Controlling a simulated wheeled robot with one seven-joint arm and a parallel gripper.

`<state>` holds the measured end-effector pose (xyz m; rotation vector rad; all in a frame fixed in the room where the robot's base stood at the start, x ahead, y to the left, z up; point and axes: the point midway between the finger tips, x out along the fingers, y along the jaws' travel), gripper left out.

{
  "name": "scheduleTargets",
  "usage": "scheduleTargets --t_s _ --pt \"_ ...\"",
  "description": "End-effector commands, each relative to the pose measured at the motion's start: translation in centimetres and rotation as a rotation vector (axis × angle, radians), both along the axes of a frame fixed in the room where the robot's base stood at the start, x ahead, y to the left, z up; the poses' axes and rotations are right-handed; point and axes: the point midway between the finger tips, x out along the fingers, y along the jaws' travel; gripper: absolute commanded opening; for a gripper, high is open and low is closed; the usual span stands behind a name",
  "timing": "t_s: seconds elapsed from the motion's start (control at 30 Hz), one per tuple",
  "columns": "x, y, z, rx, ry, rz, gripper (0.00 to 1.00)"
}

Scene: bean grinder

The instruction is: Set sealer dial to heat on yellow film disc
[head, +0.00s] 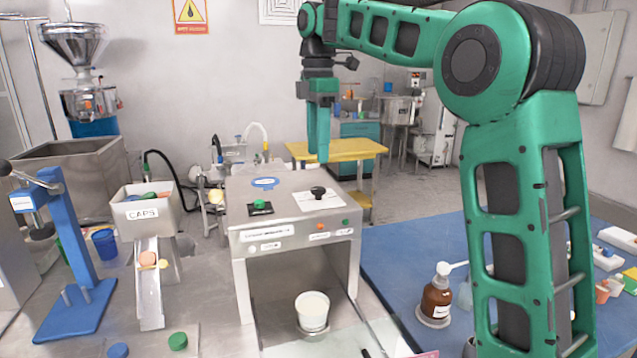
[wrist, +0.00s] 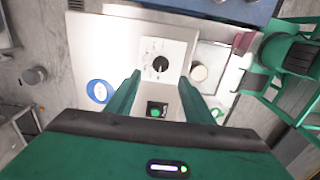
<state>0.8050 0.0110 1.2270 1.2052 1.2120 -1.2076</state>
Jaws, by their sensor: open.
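The sealer (head: 290,225) is a grey metal box in the middle of the head view. On its top, a black dial (head: 318,192) sits on a white plate with small markings; the dial also shows in the wrist view (wrist: 160,64). Its pointer setting and the plate's marks are too small to read. A white cup (head: 312,310) stands in the sealer's open bay. My gripper (wrist: 160,78) is open and empty above the sealer top, with the dial between its fingertips in the wrist view but apart from them. I cannot make out a yellow film disc.
A green button (head: 259,204) and a blue oval label (head: 265,183) are also on the sealer top. A caps hopper (head: 146,212) with a chute and a blue stand (head: 75,265) are on the left. A brown pump bottle (head: 436,297) stands on the blue mat to the right.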

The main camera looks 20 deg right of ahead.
Motion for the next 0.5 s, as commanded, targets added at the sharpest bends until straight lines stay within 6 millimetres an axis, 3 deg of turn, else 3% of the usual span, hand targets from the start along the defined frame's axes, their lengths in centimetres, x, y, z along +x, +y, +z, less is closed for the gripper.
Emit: scheduleTargets --t_s 0.3,0.5 --pt "-0.1 0.0 -5.7 0.001 0.002 -0.003 0.48" --pt "-0.1 -0.1 -7.9 0.001 0.001 -0.004 0.48"
